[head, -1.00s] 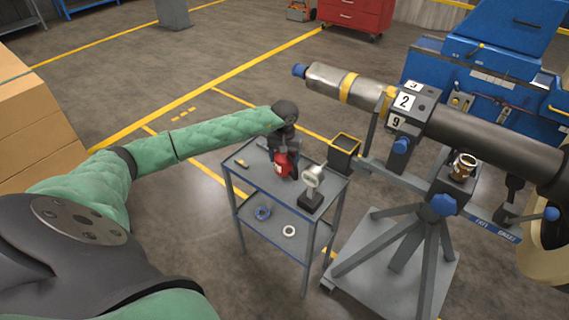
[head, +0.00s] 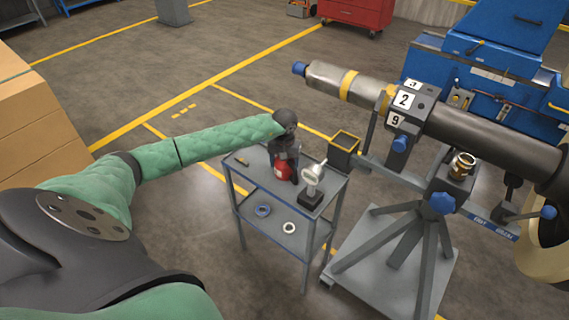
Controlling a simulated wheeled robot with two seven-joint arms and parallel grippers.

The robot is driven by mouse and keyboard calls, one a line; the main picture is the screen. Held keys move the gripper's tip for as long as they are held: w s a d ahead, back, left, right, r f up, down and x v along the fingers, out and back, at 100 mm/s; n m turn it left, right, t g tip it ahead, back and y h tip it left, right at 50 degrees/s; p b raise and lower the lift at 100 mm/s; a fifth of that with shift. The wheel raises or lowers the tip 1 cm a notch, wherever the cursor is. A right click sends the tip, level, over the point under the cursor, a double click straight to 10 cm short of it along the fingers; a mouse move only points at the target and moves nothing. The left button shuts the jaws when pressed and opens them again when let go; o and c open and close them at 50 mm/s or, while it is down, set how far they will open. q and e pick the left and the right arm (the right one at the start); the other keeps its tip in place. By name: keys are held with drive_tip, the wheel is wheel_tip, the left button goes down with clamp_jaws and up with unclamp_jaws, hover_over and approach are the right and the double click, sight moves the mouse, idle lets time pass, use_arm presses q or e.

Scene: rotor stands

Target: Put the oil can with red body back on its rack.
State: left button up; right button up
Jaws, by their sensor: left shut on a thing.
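The oil can with red body (head: 282,171) is at the top of a small grey two-level cart in the middle of the head view. My left gripper (head: 284,158) comes down from above and is shut on it; the dark fingers hide the can's upper part. I cannot tell whether the can's base touches the cart top. A dark open-topped box with a yellow rim (head: 344,143) is just right of the cart; I cannot tell whether it is the can's rack. My right gripper is out of view.
A small stand with a pale round head (head: 313,174) is close to the can's right on the cart (head: 256,181). A small yellowish tool (head: 241,161) lies at its left. A blue ring (head: 263,210) and a white ring (head: 289,227) lie on the lower shelf. The rotor stand (head: 440,205) is to the right.

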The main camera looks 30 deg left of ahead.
use_arm(q)
drive_tip(key=o, duration=1.5)
drive_tip(key=shift+c, duration=0.2)
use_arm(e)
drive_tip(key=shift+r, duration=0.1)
use_arm(q)
drive_tip(key=shift+r, duration=0.15)
drive_tip(key=shift+r, duration=0.7)
wheel_tip(320, 180, up, 11)
drive_tip(key=b, duration=0.3)
drive_tip(key=shift+f, duration=0.2)
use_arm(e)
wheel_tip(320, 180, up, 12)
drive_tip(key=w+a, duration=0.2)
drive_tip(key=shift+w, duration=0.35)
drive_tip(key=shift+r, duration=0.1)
